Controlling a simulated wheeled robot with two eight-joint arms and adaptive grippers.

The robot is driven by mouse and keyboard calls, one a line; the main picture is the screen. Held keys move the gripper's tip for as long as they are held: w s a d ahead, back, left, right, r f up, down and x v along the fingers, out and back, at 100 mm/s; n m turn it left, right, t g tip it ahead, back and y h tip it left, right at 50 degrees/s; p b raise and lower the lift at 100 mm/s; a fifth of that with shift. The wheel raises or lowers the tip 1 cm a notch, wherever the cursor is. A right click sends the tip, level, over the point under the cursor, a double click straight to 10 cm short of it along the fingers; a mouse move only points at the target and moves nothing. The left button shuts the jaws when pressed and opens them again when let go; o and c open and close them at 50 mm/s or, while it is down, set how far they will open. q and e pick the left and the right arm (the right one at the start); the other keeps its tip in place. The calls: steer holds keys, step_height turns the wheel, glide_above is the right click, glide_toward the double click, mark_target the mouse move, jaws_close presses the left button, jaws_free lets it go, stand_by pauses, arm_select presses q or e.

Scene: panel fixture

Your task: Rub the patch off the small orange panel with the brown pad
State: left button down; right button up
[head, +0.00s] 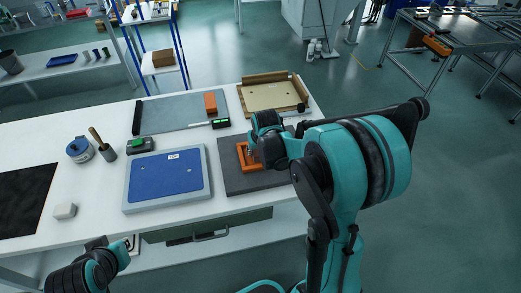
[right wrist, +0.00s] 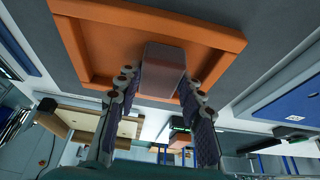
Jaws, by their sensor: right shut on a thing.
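The small orange panel (head: 242,158) lies on a dark grey mat at the right part of the table, partly hidden by my right arm. In the right wrist view the panel (right wrist: 150,22) shows a raised orange rim around a recessed face. My right gripper (right wrist: 161,84) is shut on the brown pad (right wrist: 163,68), a block between its two fingers. The pad is over the panel's recessed face; whether it touches is unclear. I cannot make out a patch. My left gripper (head: 108,250) is low at the left, off the table's front; its fingers are unclear.
A blue panel (head: 166,176) in a grey frame lies left of the mat (head: 262,181). Behind are a grey board (head: 172,112) with an orange block (head: 210,104), and a wooden tray (head: 270,95). A white cube (head: 65,211) stands at the left.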

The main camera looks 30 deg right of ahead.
steer(key=shift+a, duration=0.15)
steer(key=shift+a+f, duration=0.1)
steer(key=shift+a, duration=0.3)
steer(key=shift+d, duration=0.15)
steer(key=shift+s+d+r, duration=0.1)
steer(key=shift+d, duration=0.5)
steer(key=shift+s+d+r, duration=0.1)
steer(key=shift+d, duration=0.45)
steer(key=shift+d, duration=0.1)
steer(key=shift+s+d+f, duration=0.15)
steer(key=shift+d, duration=0.3)
